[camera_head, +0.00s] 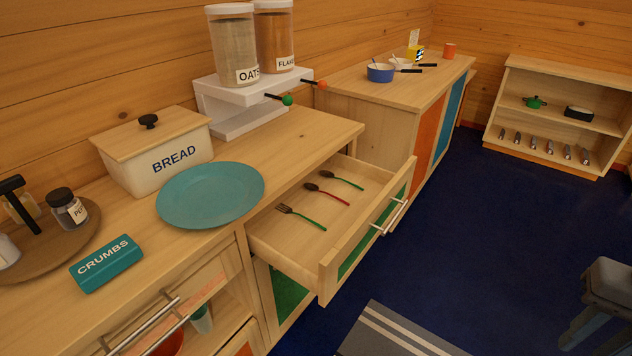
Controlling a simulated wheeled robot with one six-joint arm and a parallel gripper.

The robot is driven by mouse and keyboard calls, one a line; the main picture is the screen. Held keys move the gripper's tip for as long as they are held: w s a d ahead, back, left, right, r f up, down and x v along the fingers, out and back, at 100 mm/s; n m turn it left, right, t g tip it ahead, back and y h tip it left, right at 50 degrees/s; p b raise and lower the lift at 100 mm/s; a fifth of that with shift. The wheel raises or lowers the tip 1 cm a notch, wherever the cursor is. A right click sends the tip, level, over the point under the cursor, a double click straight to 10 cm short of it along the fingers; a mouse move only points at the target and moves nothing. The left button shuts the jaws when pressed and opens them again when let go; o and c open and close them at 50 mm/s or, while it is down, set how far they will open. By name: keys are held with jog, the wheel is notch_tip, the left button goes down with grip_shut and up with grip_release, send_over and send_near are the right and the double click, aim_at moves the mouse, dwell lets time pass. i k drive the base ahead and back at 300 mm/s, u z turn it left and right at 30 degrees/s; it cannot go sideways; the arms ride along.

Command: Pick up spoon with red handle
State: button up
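The spoon with the red handle (328,195) lies in the open drawer (290,255) of the wooden counter. Its dark bowl points left and its handle points to the lower right. A green-handled spoon (343,180) lies just behind it, towards the upper right. A green-handled fork (302,217) lies nearer, to the lower left. The three lie apart from each other on the drawer floor. The drawer front has a green panel and a metal bar handle (390,217).
On the counter stand a teal plate (210,195), a bread box (155,150), a teal crumbs box (106,263) and a dispenser (245,100) with lever knobs near the drawer. A second counter (390,90) stands beyond. Blue floor (470,240) right of the drawer is clear.

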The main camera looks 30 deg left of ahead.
aim_at(309, 186)
jog(key=u, duration=0.8)
jog(key=i, duration=1.1)
jog(key=u, duration=0.95)
